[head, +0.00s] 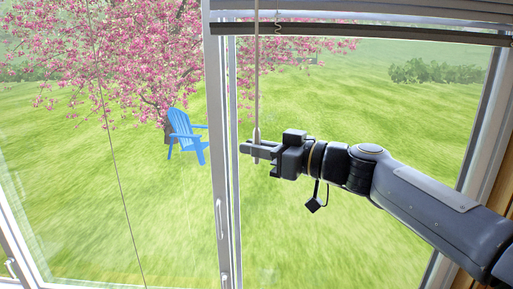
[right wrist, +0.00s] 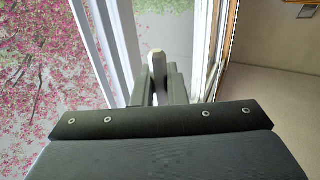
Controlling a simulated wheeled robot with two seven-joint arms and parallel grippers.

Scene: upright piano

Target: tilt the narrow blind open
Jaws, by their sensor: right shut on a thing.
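A raised blind (head: 360,29) hangs across the top of the right-hand window, with pale slats stacked above a dark bottom rail; I cannot tell whether the slats are tilted. A thin pale wand (head: 257,85) hangs straight down from it, in front of the glass. My right gripper (head: 258,152) is shut on the wand near its lower end. In the right wrist view the fingers (right wrist: 160,85) show close together with a pale tip between them. My left gripper is in neither view.
A white window frame post (head: 221,150) with handles stands just left of my right gripper. A thin dark cord (head: 106,110) hangs before the left window. Outside are a lawn, a blue chair (head: 184,135) and a pink tree (head: 120,50).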

